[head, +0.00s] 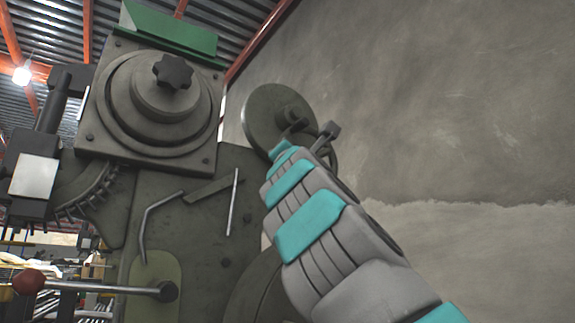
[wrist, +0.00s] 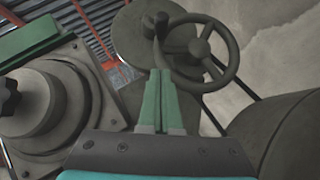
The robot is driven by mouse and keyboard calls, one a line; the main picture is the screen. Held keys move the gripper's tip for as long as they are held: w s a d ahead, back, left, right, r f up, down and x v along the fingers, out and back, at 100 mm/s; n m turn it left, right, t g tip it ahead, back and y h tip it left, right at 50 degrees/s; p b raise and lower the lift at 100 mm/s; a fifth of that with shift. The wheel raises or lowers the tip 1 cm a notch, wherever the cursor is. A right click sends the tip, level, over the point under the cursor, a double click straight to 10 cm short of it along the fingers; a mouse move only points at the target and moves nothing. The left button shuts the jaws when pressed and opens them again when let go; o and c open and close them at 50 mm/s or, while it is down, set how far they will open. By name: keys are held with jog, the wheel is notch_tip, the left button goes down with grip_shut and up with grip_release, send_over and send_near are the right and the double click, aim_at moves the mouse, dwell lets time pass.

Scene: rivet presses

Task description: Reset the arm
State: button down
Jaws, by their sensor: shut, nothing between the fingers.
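My arm reaches up from the lower right in the head view. The end of the arm with my gripper (head: 283,149) is in front of the press near a round disc. In the wrist view my gripper (wrist: 160,77) shows two green fingers pressed together, with nothing between them. The fingers point toward a dark handwheel (wrist: 203,50) and a short upright lever (wrist: 161,24). I cannot tell from the picture whether the fingertips touch them.
The grey-green rivet press (head: 200,225) fills the left and middle. It carries a star knob (head: 172,72), a round disc (head: 268,115) and a red-ball lever (head: 28,282). A bare concrete wall (head: 450,100) lies on the right, with open space before it.

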jog(key=b+v, duration=0.1)
jog(key=v, duration=0.1)
jog(key=shift+s+f, duration=0.25)
jog(key=shift+s, duration=0.05)
